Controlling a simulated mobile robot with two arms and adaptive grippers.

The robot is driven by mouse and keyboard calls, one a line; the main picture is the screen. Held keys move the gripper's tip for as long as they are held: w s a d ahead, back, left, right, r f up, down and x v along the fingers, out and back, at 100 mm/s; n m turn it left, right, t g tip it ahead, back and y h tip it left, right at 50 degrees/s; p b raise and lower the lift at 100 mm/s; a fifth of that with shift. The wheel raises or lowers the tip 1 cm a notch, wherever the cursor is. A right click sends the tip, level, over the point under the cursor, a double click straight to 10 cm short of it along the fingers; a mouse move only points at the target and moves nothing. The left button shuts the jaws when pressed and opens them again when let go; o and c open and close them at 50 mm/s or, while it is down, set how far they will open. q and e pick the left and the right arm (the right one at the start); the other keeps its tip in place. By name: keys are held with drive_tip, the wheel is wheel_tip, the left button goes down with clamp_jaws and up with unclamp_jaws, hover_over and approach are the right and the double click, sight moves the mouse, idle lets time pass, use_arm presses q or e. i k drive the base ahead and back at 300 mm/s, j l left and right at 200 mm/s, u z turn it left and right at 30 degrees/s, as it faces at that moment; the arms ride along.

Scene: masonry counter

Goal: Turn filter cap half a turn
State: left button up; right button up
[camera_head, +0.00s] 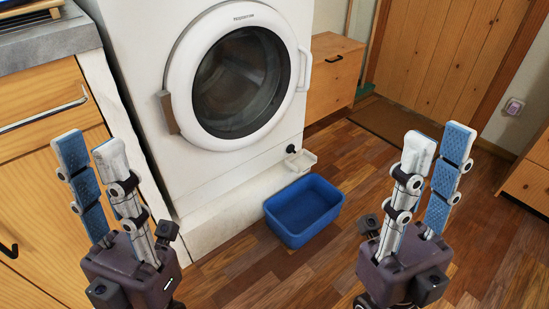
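The filter cap (291,149) is a small black knob low on the front of the white washing machine (160,60), near its bottom right. A small white open flap (301,161) sits just below and right of it. My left gripper (90,148) is open and empty, in front of the wooden cabinet to the left of the machine. My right gripper (438,148) is open and empty, above the floor to the right of the cap. Both grippers point upward in the picture and are well apart from the cap.
A blue plastic basin (278,231) stands on the wooden floor (355,170) just in front of the cap. The machine's round door (240,80) looks closed. A wooden cabinet with a grey counter (45,45) is at left. A low wooden cabinet (332,85) and door (450,50) are behind.

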sight(291, 149)
drive_tip(key=u, duration=1.85)
drive_tip(key=l+u, duration=0.1)
drive_tip(key=l, duration=0.3)
drive_tip(key=k+l+u, duration=0.15)
drive_tip(key=l, duration=0.3)
drive_tip(key=l+u, duration=0.1)
drive_tip(key=l, duration=0.3)
drive_tip(key=k+l+u, duration=0.15)
drive_tip(key=l, duration=0.25)
drive_tip(key=l+u, duration=0.1)
drive_tip(key=l, duration=0.3)
drive_tip(key=k, duration=0.05)
